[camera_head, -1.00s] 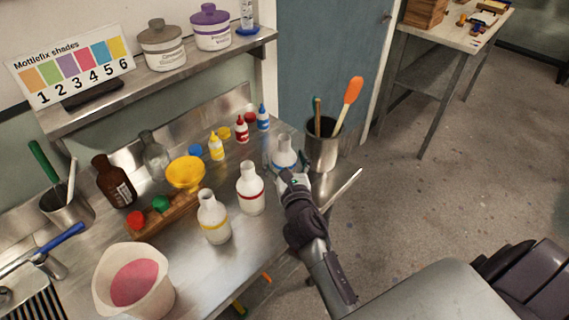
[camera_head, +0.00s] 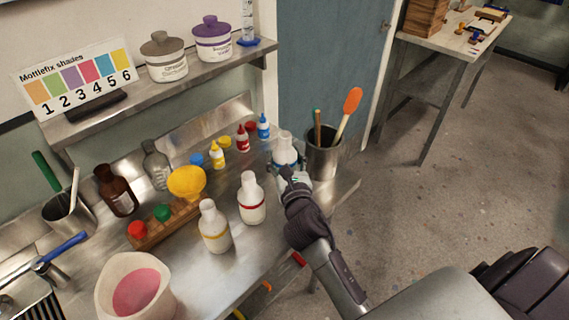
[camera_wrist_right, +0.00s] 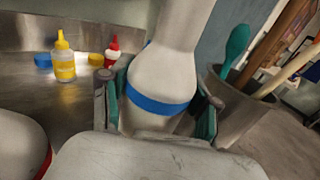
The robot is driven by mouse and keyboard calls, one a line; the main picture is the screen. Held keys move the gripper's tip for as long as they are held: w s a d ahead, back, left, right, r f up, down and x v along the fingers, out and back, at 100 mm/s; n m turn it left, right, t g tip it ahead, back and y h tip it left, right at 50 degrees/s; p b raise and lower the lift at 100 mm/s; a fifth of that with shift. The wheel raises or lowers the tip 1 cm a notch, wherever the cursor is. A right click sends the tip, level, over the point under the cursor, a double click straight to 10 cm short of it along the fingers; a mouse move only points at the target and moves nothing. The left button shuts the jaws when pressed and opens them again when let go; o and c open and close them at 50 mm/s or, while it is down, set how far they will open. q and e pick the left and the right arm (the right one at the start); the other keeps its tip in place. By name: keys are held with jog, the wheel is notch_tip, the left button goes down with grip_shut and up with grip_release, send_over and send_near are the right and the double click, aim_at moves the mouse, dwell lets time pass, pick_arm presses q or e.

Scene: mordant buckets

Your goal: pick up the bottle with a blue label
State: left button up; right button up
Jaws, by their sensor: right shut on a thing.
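The white bottle with a blue label band (camera_head: 284,148) stands at the right end of the steel bench, beside the metal pot. My right gripper (camera_head: 288,172) is shut on it. In the right wrist view the blue-banded bottle (camera_wrist_right: 162,85) sits between the two finger pads, its neck pointing up. Its lower part is hidden behind the gripper. I cannot tell whether its base touches the bench. My left gripper is not in view.
A metal pot (camera_head: 325,163) with utensils stands close on the right. A red-banded bottle (camera_head: 251,200) and yellow-banded bottle (camera_head: 214,230) stand to the left. Small dropper bottles (camera_head: 217,156) stand behind. A wall shelf (camera_head: 160,95) hangs above the bench (camera_head: 270,240).

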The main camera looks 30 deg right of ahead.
jog(key=s+d+r, duration=0.6)
jog(key=s+r, duration=0.1)
jog(key=s, duration=0.2)
jog(key=shift+s+d, duration=0.3)
jog(key=shift+s, duration=0.05)
